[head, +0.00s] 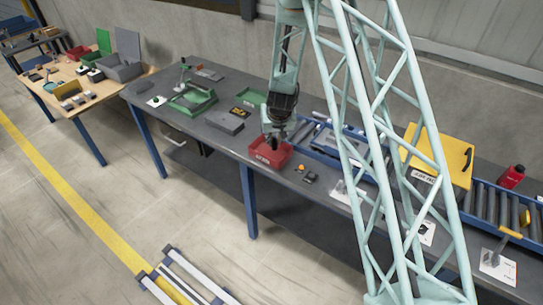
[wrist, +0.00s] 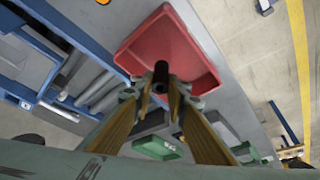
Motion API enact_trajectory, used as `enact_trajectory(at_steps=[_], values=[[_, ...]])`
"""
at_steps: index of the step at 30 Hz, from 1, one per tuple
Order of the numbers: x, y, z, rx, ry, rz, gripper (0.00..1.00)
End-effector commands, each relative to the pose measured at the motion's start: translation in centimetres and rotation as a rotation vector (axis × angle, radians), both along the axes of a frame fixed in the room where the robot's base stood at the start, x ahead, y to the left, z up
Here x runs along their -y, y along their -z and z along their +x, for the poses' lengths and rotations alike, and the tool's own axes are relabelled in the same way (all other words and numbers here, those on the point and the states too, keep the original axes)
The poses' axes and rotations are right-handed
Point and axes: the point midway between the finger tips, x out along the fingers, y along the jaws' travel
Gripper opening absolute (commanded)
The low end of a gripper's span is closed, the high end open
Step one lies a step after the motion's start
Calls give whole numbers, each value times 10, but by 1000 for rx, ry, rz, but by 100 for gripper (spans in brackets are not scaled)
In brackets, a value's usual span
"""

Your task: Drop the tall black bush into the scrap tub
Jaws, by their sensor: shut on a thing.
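My gripper (wrist: 160,88) is shut on a dark, tube-like bush, the tall black bush (wrist: 161,71), which stands out between the fingertips in the wrist view. A red tub (wrist: 205,30) lies beyond the bush in that view, and the bush overlaps the tub's edge region. In the head view my gripper (head: 274,138) is right above the red tub (head: 270,153) on the dark bench. The tub carries a label on its front, too small to read; I take it as the scrap tub. The bush is too small to make out in the head view.
A roller conveyor (head: 320,140) with blue rails runs right of the tub. A green tray (head: 192,99) and a grey box (head: 227,121) sit to the left on the bench (head: 150,112). Small orange and dark parts (head: 307,176) lie right of the tub near the front edge.

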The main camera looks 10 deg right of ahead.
Motion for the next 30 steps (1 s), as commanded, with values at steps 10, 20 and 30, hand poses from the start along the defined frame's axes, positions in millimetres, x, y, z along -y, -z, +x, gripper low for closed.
enact_trajectory(at_steps=[10, 20, 30], values=[[0, 9, 0, 0, 0, 0, 3], [0, 8, 0, 0, 0, 0, 16], [0, 9, 0, 0, 0, 0, 30]])
